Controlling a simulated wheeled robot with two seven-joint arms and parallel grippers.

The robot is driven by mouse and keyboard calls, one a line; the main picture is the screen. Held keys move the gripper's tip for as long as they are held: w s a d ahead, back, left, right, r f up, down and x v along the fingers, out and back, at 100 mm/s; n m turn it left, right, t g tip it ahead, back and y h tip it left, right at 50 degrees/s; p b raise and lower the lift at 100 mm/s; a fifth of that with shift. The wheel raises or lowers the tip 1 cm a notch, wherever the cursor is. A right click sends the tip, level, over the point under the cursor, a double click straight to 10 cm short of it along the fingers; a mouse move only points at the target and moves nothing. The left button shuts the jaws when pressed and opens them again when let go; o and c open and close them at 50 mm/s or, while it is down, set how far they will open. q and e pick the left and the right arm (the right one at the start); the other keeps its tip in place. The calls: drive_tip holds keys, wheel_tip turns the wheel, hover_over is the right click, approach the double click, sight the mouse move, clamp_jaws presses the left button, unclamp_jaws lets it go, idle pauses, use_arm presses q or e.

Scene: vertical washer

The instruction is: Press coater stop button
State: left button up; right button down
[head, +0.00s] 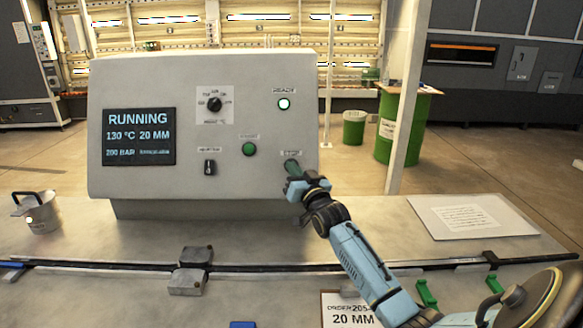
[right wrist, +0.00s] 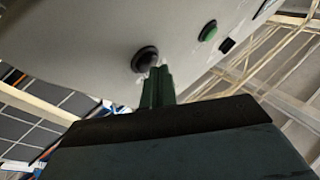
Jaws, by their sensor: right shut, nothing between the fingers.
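The grey control panel (head: 130,80) stands on the metal bench. Its display (head: 139,137) reads RUNNING, 130 °C, 20 MM, 200 BAR. My right gripper (head: 292,168) is shut and empty, its green fingertips at the panel's lower right, below a small label (head: 290,153) too blurred to read. In the right wrist view, a round black button (right wrist: 145,58) sits right at the tips of the shut fingers (right wrist: 158,80); I cannot tell if they touch it. In the head view the fingers hide this button. A green button (head: 249,149) is to its left. My left gripper is not in view.
The panel also has a rotary knob (head: 214,104), a black switch (head: 210,166) and a lit white READY lamp (head: 284,104). A metal cup (head: 43,215) stands on the bench at left. A paper sheet (head: 465,215) lies at right. A black rail (head: 130,267) crosses the bench front.

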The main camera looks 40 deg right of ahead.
drive_tip(key=shift+w+d+f, duration=0.15)
drive_tip(key=shift+w+d, duration=0.05)
idle(0.4)
idle(0.3)
drive_tip(key=shift+s+a+r+p, duration=0.45)
drive_tip(key=shift+s+a+p, duration=0.15)
drive_tip(key=shift+p, duration=0.35)
drive_tip(key=shift+f, duration=0.1)
drive_tip(key=s+a+p, duration=0.1)
drive_tip(key=s+a+r+p, duration=0.1)
drive_tip(key=p, duration=0.1)
drive_tip(key=s+r+p, duration=0.1)
drive_tip(key=p, duration=0.1)
drive_tip(key=shift+s+a+r, duration=0.2)
drive_tip(key=shift+s+a, duration=0.05)
drive_tip(key=shift+a, duration=0.15)
